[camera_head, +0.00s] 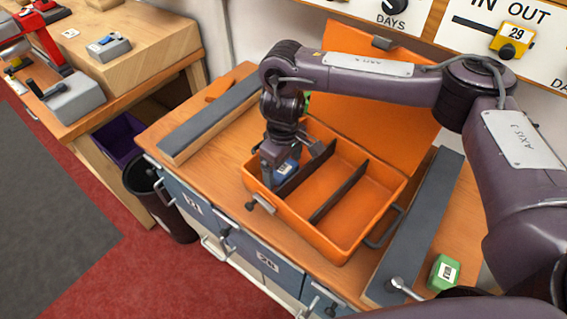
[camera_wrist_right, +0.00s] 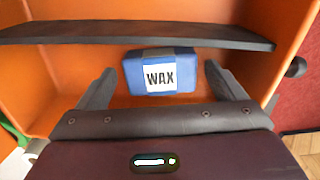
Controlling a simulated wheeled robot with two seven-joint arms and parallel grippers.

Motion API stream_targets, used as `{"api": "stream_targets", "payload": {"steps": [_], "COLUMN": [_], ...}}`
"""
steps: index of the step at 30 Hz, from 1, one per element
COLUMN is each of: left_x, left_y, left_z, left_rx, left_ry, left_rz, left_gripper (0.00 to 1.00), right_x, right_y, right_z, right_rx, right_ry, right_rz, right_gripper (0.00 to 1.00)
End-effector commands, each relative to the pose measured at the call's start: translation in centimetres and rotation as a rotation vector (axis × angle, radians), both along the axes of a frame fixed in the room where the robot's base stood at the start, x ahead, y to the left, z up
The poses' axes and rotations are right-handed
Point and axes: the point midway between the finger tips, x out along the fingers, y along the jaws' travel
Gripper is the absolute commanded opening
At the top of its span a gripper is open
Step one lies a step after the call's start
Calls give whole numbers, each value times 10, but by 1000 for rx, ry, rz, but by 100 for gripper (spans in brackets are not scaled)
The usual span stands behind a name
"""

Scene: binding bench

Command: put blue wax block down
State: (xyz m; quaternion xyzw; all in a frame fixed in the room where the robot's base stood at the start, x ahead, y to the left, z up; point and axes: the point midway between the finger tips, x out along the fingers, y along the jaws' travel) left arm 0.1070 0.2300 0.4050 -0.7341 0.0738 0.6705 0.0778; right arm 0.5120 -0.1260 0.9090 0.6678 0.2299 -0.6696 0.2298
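The blue wax block (camera_head: 287,168), with a white WAX label, is in the left compartment of the open orange case (camera_head: 335,240). In the right wrist view the wax block (camera_wrist_right: 160,84) lies beside a dark divider (camera_wrist_right: 140,36). My right gripper (camera_head: 278,162) reaches down into that compartment at the block. In the wrist view its fingers (camera_wrist_right: 160,75) stand apart on either side of the block, with a narrow gap at each side. Part of the block is hidden by the gripper in the head view. My left gripper is not in view.
Two dark dividers (camera_head: 340,192) split the case, and its lid (camera_head: 375,85) stands open behind. The other compartments look empty. Grey strips (camera_head: 212,118) flank the case on the bench. A green block (camera_head: 443,272) sits at the right. A wooden side bench (camera_head: 130,60) stands at left.

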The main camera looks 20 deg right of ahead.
Motion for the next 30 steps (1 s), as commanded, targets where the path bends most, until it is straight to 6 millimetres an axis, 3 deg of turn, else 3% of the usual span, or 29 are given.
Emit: {"api": "stream_targets", "payload": {"steps": [7, 11, 24, 30], "left_x": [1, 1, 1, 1], "left_y": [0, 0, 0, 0], "left_z": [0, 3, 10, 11], "left_rx": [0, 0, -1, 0], "left_ry": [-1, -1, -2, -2], "left_rz": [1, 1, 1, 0], "left_gripper": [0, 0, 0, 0], "right_x": [0, 1, 1, 1], "right_y": [0, 0, 0, 0], "right_z": [1, 12, 98, 119], "right_rx": [1, 0, -1, -1], "right_ry": [-1, -4, -6, -2], "right_rz": [0, 0, 1, 1], "right_gripper": [89, 89, 89, 89]}}
